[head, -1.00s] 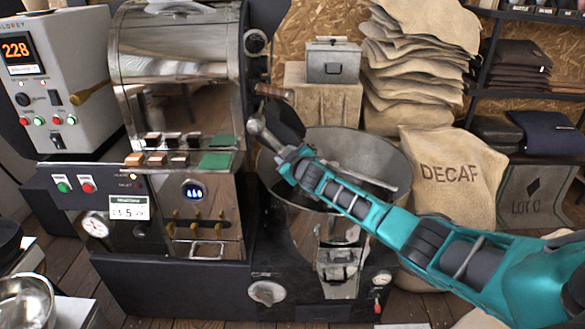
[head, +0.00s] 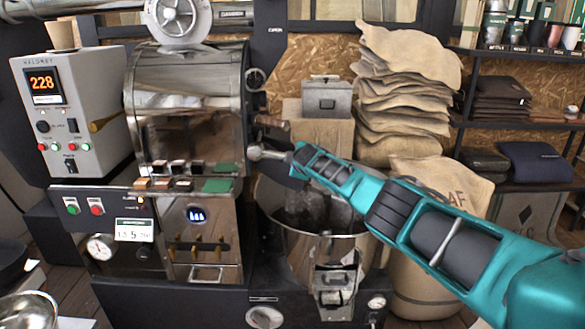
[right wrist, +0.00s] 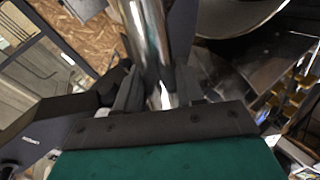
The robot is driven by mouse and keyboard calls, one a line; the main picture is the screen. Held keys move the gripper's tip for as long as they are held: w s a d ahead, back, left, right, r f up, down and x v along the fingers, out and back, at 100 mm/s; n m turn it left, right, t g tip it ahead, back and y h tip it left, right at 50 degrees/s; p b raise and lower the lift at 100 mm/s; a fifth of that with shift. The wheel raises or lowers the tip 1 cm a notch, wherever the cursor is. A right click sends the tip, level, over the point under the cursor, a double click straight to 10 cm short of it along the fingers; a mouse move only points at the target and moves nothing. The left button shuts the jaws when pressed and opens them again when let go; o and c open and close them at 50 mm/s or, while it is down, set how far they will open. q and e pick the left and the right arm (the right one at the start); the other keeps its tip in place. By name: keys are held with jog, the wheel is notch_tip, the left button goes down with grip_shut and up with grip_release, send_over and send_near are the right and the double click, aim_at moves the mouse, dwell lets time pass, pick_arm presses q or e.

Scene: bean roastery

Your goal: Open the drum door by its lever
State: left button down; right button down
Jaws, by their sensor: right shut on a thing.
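The drum roaster (head: 190,105) stands left of centre in the head view, with a shiny metal drum housing. My right arm comes in from the right, and my right gripper (head: 277,157) is beside the drum's right end. A bright metal lever (head: 254,152) with a rounded end shows there. In the right wrist view, my right gripper (right wrist: 158,92) is shut on the lever, a thick shiny metal bar (right wrist: 146,38) between its dark fingers. The drum door faces away to the right, and I cannot tell whether it is open. My left gripper is out of view.
A round metal cooling bin (head: 312,225) sits below my right arm. A brown handle (head: 271,121) sticks out just above my gripper. The control box (head: 65,115) stands at left. Stacked sacks (head: 400,85) and a grey tin (head: 327,97) stand behind.

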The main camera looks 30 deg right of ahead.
jog(key=shift+d+r+n+h+p, duration=0.15)
jog(key=shift+r+n+h+p, duration=0.2)
jog(key=shift+r, duration=0.35)
jog(key=c, duration=0.8)
grip_release()
jog(key=shift+s, duration=0.1)
jog(key=shift+s+a+r+p, duration=0.2)
jog(key=shift+s+p, duration=0.05)
jog(key=shift+p, duration=0.15)
jog(key=p+v, duration=0.1)
jog(key=v, duration=1.1)
jog(key=shift+p, duration=0.3)
jog(key=shift+r, duration=0.1)
